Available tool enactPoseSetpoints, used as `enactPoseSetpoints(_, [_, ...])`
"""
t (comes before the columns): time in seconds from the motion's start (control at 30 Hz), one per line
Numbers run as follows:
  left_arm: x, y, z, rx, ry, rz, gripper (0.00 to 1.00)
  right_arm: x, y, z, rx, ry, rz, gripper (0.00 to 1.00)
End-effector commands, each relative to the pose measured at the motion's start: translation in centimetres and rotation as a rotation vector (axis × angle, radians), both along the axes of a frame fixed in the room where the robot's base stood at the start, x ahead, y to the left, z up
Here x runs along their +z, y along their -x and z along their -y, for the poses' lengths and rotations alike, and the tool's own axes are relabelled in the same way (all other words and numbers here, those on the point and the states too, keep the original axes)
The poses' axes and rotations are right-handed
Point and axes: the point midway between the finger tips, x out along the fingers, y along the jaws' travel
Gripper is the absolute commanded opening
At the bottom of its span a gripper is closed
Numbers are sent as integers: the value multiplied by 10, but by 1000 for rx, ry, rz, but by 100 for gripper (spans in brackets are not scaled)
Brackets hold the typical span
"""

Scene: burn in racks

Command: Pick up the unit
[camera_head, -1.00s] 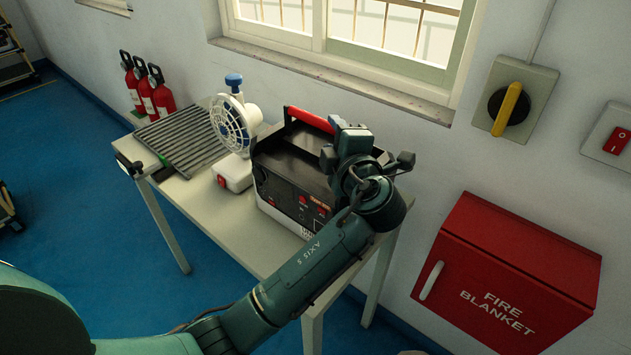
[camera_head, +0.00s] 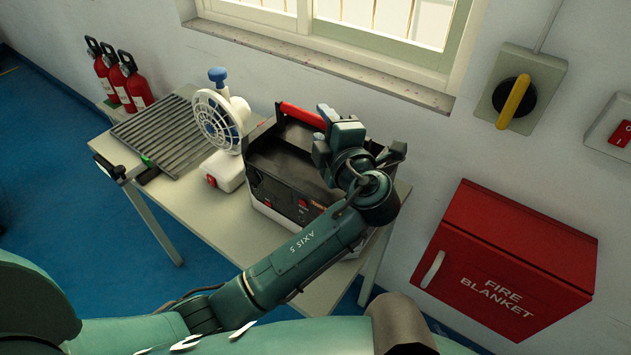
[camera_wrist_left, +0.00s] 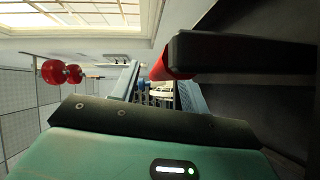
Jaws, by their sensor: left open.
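The unit (camera_head: 270,165), a black box with a red carry handle (camera_head: 302,115) on top, stands on the table. My left arm crosses in front of it and hides its right part. My left gripper (camera_head: 322,132) is at the right end of the handle, pointing left. In the left wrist view the open left gripper (camera_wrist_left: 158,88) has one finger on each side of the picture's middle. The red handle (camera_wrist_left: 170,68) shows between or just above them; I cannot tell if it touches either finger. My right gripper is not in view.
A white fan (camera_head: 218,120) and a ribbed grey rack (camera_head: 160,132) stand left of the unit on the table (camera_head: 205,215). Fire extinguishers (camera_head: 118,78) stand by the wall. A red fire blanket box (camera_head: 505,260) and a yellow-handled switch (camera_head: 515,102) are on the wall at right.

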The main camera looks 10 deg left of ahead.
Motion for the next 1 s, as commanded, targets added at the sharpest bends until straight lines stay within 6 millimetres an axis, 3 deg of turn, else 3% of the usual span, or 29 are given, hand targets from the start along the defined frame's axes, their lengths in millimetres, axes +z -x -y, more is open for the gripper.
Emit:
enactPoseSetpoints(0.1, [0, 0, 0, 0, -1, -1, 43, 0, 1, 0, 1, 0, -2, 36])
enactPoseSetpoints(0.63, [0, 0, 0, 0, 0, 0, 0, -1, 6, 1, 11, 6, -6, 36])
enactPoseSetpoints(1.0, [0, 0, 0, 0, 0, 0, 0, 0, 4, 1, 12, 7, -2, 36])
